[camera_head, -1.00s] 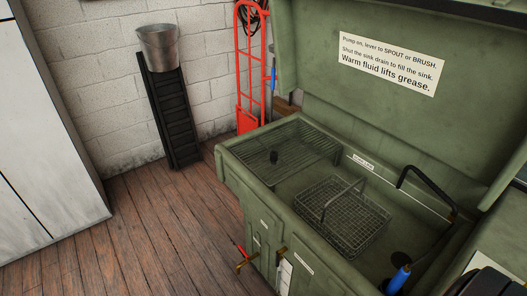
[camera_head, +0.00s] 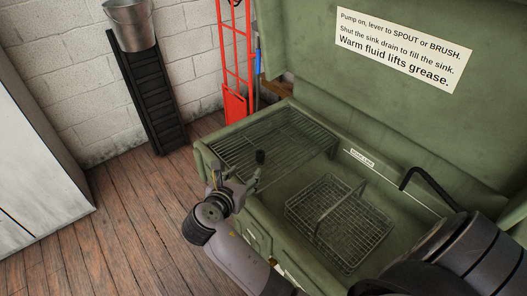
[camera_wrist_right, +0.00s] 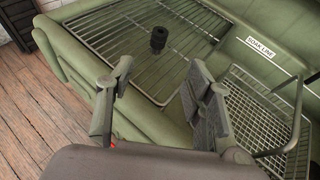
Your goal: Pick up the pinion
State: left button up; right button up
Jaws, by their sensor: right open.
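The pinion is a small black cylinder (camera_head: 260,156) standing on the wire rack (camera_head: 235,150) at the left end of the green parts washer. It also shows in the right wrist view (camera_wrist_right: 158,40), upright on the rack bars, beyond the fingertips. My right gripper (camera_head: 238,172) is open and empty beside the pinion, over the washer's front rim. In the right wrist view its two fingers (camera_wrist_right: 160,78) are spread wide, with the pinion ahead of the gap between them and not touching either finger. My left gripper is not in view.
A wire basket with a handle (camera_head: 335,225) sits in the sink to the right of the rack. A black bent spout (camera_head: 425,185) is further right. The raised green lid (camera_head: 300,45) stands behind. Wooden floor (camera_head: 130,220) is open to the left.

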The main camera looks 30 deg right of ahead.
aim_at(259, 157)
jog(key=x, duration=0.3)
jog(key=shift+d+r, duration=0.2)
jog(key=p+x, duration=0.1)
jog(key=x, duration=0.6)
jog(key=shift+w+d+f, duration=0.15)
jog(key=shift+w+f, duration=0.05)
jog(key=shift+w+d+f, duration=0.25)
jog(key=shift+w+d, duration=0.2)
jog(key=shift+d, duration=0.1)
jog(key=x, duration=0.3)
jog(key=shift+w+d+f, duration=0.15)
jog(key=shift+w+f, duration=0.1)
jog(key=shift+w+d+f, duration=0.15)
jog(key=shift+d, duration=0.1)
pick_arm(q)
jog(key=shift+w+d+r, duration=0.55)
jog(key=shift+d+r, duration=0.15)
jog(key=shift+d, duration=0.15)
pick_arm(e)
jog(key=shift+c, duration=0.2)
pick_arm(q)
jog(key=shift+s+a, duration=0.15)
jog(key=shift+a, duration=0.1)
pick_arm(e)
grip_shut()
